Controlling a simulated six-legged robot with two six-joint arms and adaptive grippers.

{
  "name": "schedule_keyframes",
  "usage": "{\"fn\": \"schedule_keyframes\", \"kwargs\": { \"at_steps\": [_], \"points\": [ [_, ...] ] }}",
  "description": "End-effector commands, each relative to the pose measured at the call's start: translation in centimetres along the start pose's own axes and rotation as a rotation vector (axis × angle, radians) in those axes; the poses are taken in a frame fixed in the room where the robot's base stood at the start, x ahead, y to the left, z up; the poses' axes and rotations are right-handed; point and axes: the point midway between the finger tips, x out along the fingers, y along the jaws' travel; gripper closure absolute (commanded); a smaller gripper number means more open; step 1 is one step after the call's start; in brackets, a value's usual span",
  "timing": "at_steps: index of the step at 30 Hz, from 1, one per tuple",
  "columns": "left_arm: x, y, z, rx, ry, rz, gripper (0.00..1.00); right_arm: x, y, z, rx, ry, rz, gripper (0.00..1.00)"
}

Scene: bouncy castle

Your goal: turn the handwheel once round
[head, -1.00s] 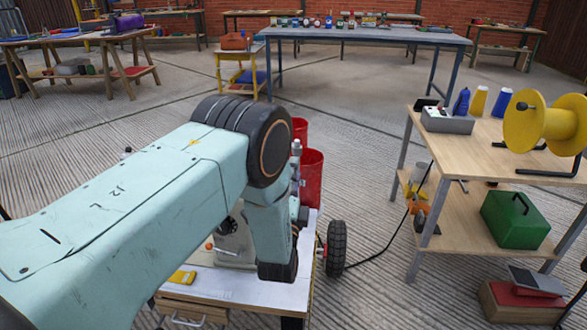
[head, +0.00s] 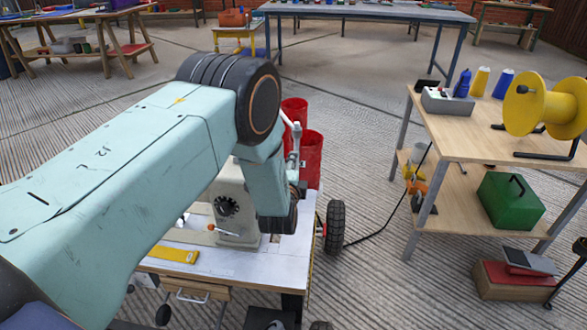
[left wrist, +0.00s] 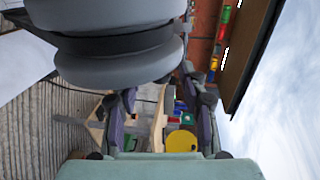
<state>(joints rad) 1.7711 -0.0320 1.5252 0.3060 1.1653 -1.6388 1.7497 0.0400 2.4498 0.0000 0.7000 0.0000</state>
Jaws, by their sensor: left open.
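A beige sewing-machine-like body (head: 232,196) stands on the white-topped cart (head: 222,265) in the head view, partly behind my left arm. A dark round part (head: 226,206) shows on its face. I cannot clearly make out the handwheel in the head view; my arm covers that end of the machine. In the left wrist view a large grey rounded form (left wrist: 120,60) with a dark band fills the top, very close; I cannot tell whether it is the handwheel. My left gripper (left wrist: 160,100) is open, its purple-padded fingers apart, with nothing clearly between them.
A yellow strip (head: 173,255) lies on the cart's near side. Red buckets (head: 311,160) stand behind the cart, and a black wheel (head: 334,226) is at its right. A wooden bench (head: 480,137) with a yellow reel (head: 545,106) stands right. Ribbed floor lies between, crossed by a black cable.

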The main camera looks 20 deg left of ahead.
Motion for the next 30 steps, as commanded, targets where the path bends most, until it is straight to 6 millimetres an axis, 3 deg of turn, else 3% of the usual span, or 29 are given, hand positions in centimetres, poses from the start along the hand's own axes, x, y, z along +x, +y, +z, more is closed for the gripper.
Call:
{"fn": "schedule_keyframes", "kwargs": {
  "at_steps": [5, 14, 30],
  "points": [
    [1.27, 0.04, 0.02, -0.001, 0.0, 0.0, 0.58, 0.5, 0.0, -0.02, 0.0, 0.0, 0.0, 0.58],
    [1.42, -0.04, 0.0, 0.0, 0.0, 0.0, 0.58, 0.47, 0.0, -0.01, 0.0, 0.0, 0.0, 0.58],
    [1.41, -0.05, 0.0, 0.0, 0.001, 0.0, 1.0, 0.47, 0.0, -0.01, 0.0, 0.0, 0.0, 0.58]
  ]
}}
